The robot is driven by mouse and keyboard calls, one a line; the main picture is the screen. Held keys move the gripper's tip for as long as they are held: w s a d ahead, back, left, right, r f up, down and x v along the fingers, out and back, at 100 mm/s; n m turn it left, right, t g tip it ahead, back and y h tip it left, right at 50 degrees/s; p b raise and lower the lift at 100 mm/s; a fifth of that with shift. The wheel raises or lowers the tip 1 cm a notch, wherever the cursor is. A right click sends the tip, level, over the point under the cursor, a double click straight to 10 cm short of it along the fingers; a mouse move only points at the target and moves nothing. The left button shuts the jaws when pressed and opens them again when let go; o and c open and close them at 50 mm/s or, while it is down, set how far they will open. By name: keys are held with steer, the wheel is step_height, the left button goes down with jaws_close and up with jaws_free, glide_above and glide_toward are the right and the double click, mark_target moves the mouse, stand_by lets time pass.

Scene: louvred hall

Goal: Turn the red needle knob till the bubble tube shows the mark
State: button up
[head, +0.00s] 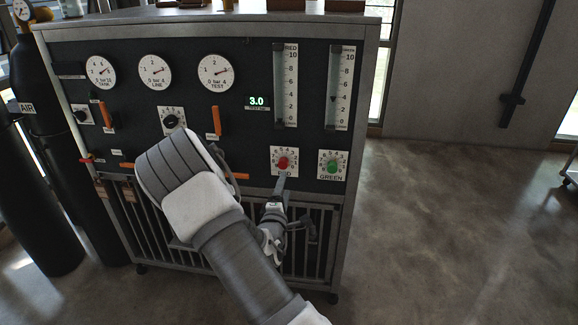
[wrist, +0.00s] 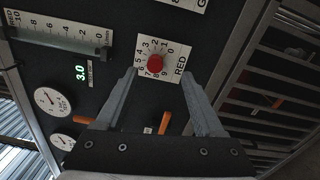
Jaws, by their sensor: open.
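The red needle knob (head: 284,162) sits on a white numbered dial plate at the lower right of the dark panel. It also shows in the wrist view (wrist: 156,63), ahead of and between my fingers. My gripper (wrist: 165,88) is open and empty, its fingertips apart on either side of the dial and seemingly short of the knob. In the head view my gripper (head: 283,182) is just below the knob. The red bubble tube (head: 279,88) stands upright above the knob, with a 0 to 10 scale beside it. I cannot make out its float or a mark clearly.
The green knob (head: 332,167) is close to the right of the red one. The green tube (head: 335,90) stands above it. Orange lever handles (head: 216,121) stick out of the panel. A digital display (head: 257,101) reads 3.0.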

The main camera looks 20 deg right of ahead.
mark_target(282, 166)
steer(key=shift+m, duration=0.8)
steer(key=shift+w+a+r+b+x, duration=0.1)
steer(key=shift+w+a+b+x, duration=0.2)
steer(key=shift+x, duration=1.5)
steer(key=shift+w+a+r+b+x, duration=0.15)
steer(key=shift+a+x, duration=0.2)
steer(key=shift+x, duration=1.45)
steer(key=shift+w+a+b+x, duration=0.2)
steer(key=shift+a+x, duration=0.15)
steer(key=shift+x, duration=1.45)
jaws_close()
